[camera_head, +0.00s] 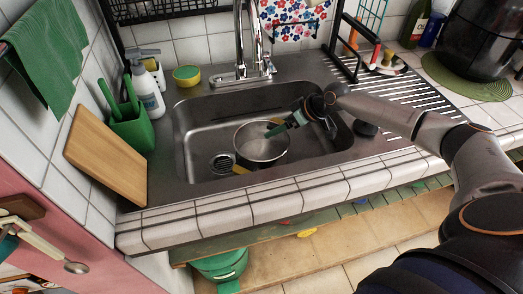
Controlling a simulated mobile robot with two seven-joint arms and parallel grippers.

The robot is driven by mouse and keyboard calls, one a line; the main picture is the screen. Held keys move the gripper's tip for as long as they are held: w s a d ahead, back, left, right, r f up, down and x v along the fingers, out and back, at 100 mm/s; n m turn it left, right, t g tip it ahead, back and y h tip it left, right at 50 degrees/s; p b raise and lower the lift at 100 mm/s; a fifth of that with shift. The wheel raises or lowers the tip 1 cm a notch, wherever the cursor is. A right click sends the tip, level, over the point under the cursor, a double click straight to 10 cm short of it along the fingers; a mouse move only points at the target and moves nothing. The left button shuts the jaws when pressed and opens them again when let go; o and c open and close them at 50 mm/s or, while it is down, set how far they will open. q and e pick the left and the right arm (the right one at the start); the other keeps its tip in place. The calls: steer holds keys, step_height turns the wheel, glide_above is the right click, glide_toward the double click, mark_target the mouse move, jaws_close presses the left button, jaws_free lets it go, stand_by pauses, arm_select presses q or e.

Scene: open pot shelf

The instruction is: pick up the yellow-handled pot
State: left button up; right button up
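A round metal pot (262,153) sits in the steel sink, its open top facing up. A small yellow part shows at its lower left edge, and another yellowish patch lies behind its rim; I cannot tell clearly which is the handle. My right gripper (283,127) reaches in from the right over the sink. Its green-tipped end is at the pot's right rear rim. I cannot tell whether it touches the pot, or how far its fingers are apart. My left gripper is not in view.
The sink (190,130) has a tiled front edge (270,205). A wooden board (105,155), green holder (133,132) and soap bottle (147,92) stand at left. The faucet (242,50) rises behind. A ribbed drainboard (405,90) is at right. The sink's left part is clear.

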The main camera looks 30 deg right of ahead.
jaws_close()
stand_by(0.5)
steer(key=shift+w+r, duration=0.1)
steer(key=shift+r, duration=0.05)
